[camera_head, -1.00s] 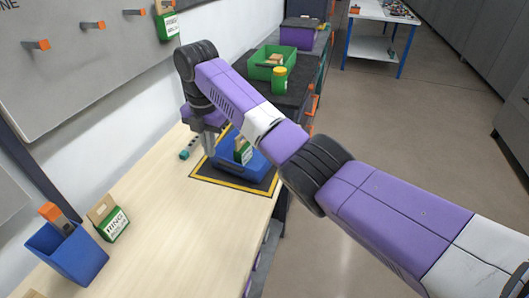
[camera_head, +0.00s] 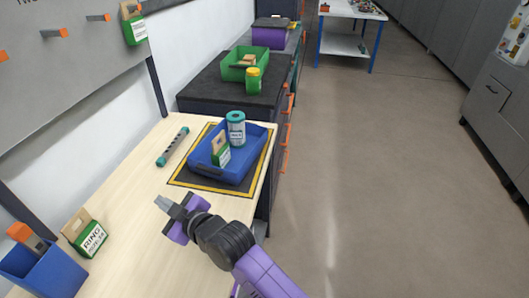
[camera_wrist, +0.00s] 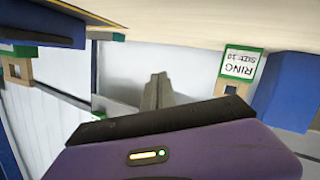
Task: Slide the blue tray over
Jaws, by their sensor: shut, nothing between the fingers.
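The blue tray (camera_head: 238,167) sits on a dark mat with a yellow border (camera_head: 180,182) on the wooden bench. It holds a green-and-tan box and a white-and-teal cylinder (camera_head: 236,128). My gripper (camera_head: 163,203) is shut and empty over the bench, in front of the tray and apart from it. Its closed fingers also show in the wrist view (camera_wrist: 156,90). A strip of blue with a dark patch, probably the tray, shows at the wrist view's upper left.
A blue bin (camera_head: 48,274) and a green-and-tan box (camera_head: 86,232) stand at the bench's near left. A grey-and-teal rod (camera_head: 173,147) lies left of the mat.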

